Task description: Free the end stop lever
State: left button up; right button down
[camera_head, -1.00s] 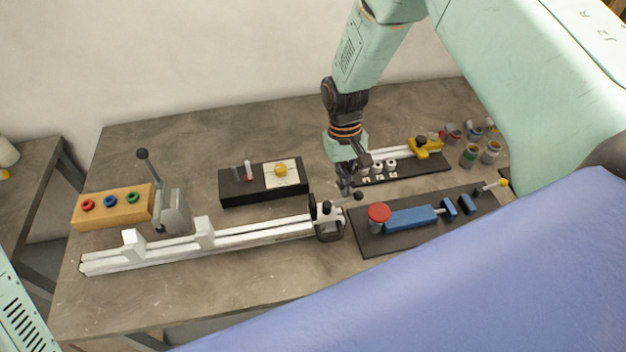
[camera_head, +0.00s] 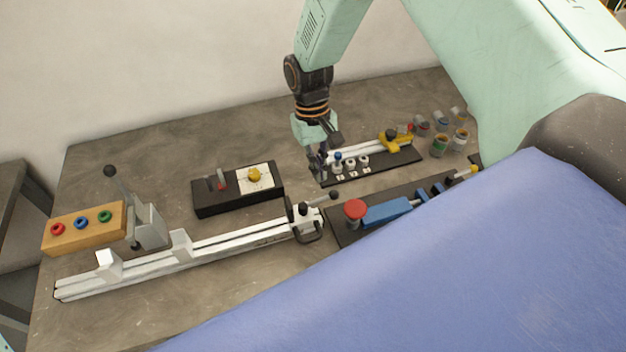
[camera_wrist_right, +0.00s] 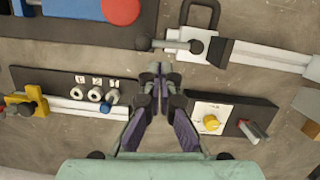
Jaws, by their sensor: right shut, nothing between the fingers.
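The end stop (camera_head: 306,222) sits at the right end of the long white rail (camera_head: 200,252). Its grey lever (camera_head: 319,200) points right and ends in a dark ball knob (camera_head: 333,195). In the right wrist view the lever (camera_wrist_right: 165,43) lies crosswise just beyond my fingertips, with a ball at each end. My right gripper (camera_head: 317,170) is shut and empty, on the far side of the lever and apart from it. Its closed fingers (camera_wrist_right: 159,72) point toward the lever in the right wrist view. My left gripper is out of view.
A black box with a yellow knob (camera_head: 254,175) stands left of my right gripper. A plate with white knobs (camera_head: 350,168) is close on its right. A black board with a red button (camera_head: 355,209) and blue clamp lies right of the lever. Several cans stand at the back right.

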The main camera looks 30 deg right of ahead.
jog(key=v, duration=0.7)
jog(key=shift+r, duration=0.4)
jog(key=shift+t, duration=0.5)
jog(key=s+a+f, duration=0.1)
jog(key=s+f, duration=0.3)
jog(key=f, duration=0.1)
jog(key=s+a+f, duration=0.1)
jog(key=s+f, duration=0.4)
jog(key=s+a+f, duration=0.1)
jog(key=s+f, duration=0.4)
jog(key=shift+a+f, duration=0.2)
jog(key=s+f+t, duration=0.2)
jog(key=s, duration=1.4)
notch_tip(320, 180, down, 20)
jog(key=b, duration=2)
jog(key=shift+a+r, duration=0.2)
jog(key=shift+a, duration=0.25)
